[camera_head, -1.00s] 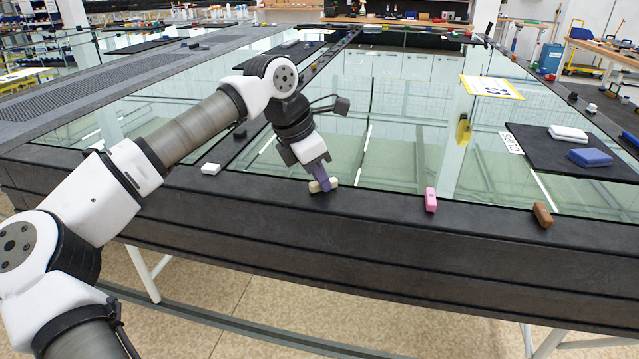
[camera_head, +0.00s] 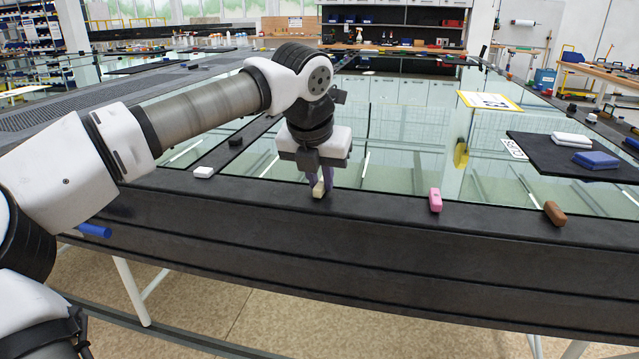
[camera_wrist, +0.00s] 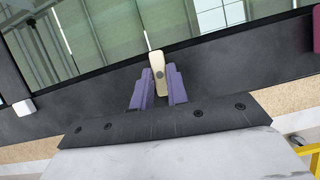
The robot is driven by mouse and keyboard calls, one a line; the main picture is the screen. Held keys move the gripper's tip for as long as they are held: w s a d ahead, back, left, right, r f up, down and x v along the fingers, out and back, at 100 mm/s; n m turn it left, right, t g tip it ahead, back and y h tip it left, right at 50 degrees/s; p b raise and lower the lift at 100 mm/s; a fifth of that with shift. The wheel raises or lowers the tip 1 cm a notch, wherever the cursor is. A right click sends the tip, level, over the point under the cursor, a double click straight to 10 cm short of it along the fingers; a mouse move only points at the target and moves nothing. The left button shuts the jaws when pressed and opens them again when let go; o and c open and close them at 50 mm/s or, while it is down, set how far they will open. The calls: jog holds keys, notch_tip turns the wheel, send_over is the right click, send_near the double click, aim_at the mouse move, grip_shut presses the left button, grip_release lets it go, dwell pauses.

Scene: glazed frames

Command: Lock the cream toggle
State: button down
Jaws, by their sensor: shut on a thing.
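The cream toggle (camera_head: 319,188) sits on the black frame edge, at the border of the glass pane. In the head view it points nearly straight away from the front edge, partly hidden by the fingers.
A pink toggle (camera_head: 435,200) and a brown toggle (camera_head: 555,213) are to the right on the same frame. A black mat (camera_head: 530,150) holds white and blue blocks on the glass.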

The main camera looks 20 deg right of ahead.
jog(key=shift+n, duration=0.7)
jog(key=c, duration=1.4)
grip_release()
jog(key=v, duration=0.9)
jog(key=p+v, duration=0.1)
jog(key=v, duration=0.4)
jog(key=shift+s+d, duration=0.15)
jog(key=shift+d, duration=0.1)
